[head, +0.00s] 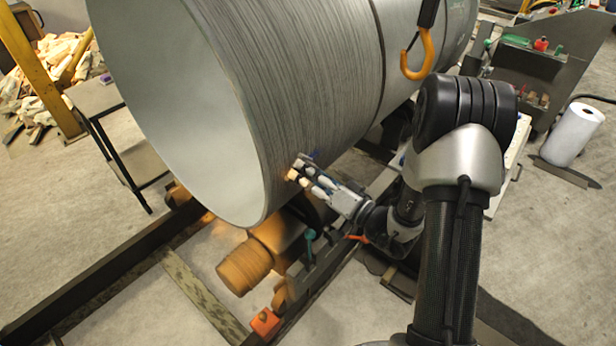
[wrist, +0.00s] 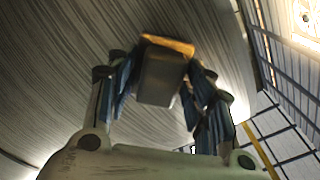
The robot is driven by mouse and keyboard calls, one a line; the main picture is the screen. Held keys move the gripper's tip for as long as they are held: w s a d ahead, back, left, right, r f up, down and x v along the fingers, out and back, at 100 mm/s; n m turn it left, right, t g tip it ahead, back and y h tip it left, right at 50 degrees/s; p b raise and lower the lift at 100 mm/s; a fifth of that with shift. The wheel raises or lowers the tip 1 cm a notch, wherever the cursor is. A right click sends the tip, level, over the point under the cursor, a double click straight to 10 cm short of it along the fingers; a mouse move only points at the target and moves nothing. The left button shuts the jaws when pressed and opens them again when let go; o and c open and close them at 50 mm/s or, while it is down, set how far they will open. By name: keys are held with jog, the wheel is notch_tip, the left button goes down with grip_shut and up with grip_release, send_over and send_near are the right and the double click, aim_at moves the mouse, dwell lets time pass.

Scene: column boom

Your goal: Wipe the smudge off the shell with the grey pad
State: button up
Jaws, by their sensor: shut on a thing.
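The shell (head: 290,80) is a large grey, brushed-looking cylinder lying on its side, with its open pale end facing left. My gripper (head: 306,172) is at the shell's lower right flank, near the open end. In the wrist view its two blue-lined fingers are shut on the grey pad (wrist: 161,78), a dark grey block with an orange far edge. The pad's far edge is at or very close to the shell surface (wrist: 60,60); I cannot tell if it touches. I cannot make out the smudge in either view.
An orange roller (head: 245,268) and dark rails lie under the shell. An orange hook (head: 417,55) hangs in front of it, above my arm. A table (head: 95,97) stands left, a tool cart (head: 525,65) and white roll (head: 573,135) right. Floor at lower left is mostly clear.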

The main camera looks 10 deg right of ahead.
aim_at(324, 146)
jog(key=shift+w+d+b, duration=0.4)
jog(key=shift+w+d, duration=0.1)
jog(key=shift+d, duration=0.25)
jog(key=shift+w+d+b, duration=0.4)
jog(key=shift+w+d, duration=0.05)
jog(key=shift+d, duration=0.3)
jog(key=shift+w+d+f+b, duration=0.15)
jog(key=shift+w+d+b, duration=0.7)
jog(key=shift+d, duration=0.1)
jog(key=shift+w+d, duration=0.35)
jog(key=shift+d, duration=0.1)
jog(key=shift+w+d+b, duration=0.55)
jog(key=shift+d+b, duration=0.15)
jog(key=shift+d, duration=0.05)
jog(key=shift+w+d+b, duration=0.55)
jog(key=shift+d+b, duration=0.15)
jog(key=shift+d, duration=0.05)
jog(key=shift+b, duration=0.35)
jog(key=shift+s+a, duration=1.1)
jog(key=shift+a, duration=0.45)
jog(key=shift+s+a, duration=1.15)
jog(key=shift+a, duration=0.4)
jog(key=shift+s+a, duration=1.1)
jog(key=shift+a, duration=0.45)
